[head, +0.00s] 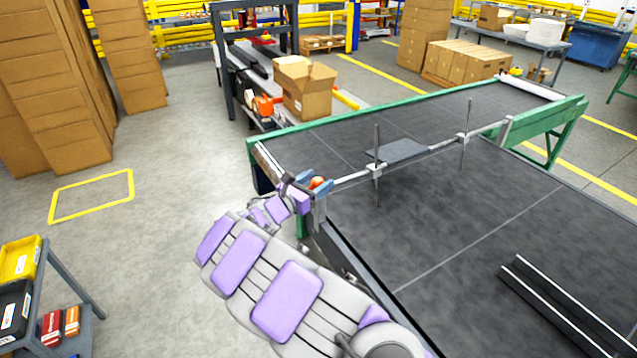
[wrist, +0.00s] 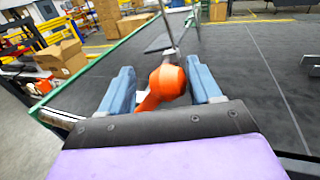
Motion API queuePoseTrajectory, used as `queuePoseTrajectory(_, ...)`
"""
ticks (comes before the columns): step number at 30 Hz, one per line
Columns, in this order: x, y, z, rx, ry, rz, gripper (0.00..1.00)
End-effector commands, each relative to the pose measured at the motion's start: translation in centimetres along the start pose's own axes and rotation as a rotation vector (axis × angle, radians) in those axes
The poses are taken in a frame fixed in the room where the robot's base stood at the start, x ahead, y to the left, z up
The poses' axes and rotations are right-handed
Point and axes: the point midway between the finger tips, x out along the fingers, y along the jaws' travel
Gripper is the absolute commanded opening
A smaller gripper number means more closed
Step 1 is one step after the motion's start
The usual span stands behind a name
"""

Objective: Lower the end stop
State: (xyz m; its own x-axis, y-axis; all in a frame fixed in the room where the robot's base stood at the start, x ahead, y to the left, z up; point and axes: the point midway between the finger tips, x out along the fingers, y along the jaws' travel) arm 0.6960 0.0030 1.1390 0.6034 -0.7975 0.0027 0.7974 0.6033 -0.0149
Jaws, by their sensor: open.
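A crossbar (head: 440,145) spans the dark conveyor bed, with two upright rods and a flat dark grey plate (head: 402,151) on it. I cannot tell which part is the end stop. A round orange knob (head: 317,182) sits at the bar's near left end, and it also shows in the wrist view (wrist: 168,82). My gripper (head: 306,190) is at this knob. In the wrist view, my open blue fingers (wrist: 161,70) stand on either side of the knob, with gaps showing. The lower side of the knob is partly hidden by my gripper.
The bed (head: 450,220) has a green side rail (head: 370,110). Black bars (head: 560,305) lie on it at right. An open carton (head: 304,86) stands on a bench behind. Stacked cartons (head: 50,85) and a small cart (head: 45,290) are at left. Floor between is clear.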

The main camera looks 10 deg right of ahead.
Motion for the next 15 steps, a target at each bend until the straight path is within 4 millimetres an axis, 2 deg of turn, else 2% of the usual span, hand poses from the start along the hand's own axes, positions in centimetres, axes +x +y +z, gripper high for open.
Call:
queuePoseTrajectory(6, 1.39, -0.52, 0.06, 0.005, 0.004, -0.003, 0.63)
queuePoseTrajectory(11, 1.41, -0.54, 0.10, 0.005, 0.004, -0.002, 0.63)
queuePoseTrajectory(15, 1.01, -0.22, 0.10, 0.002, 0.001, -0.002, 0.53)
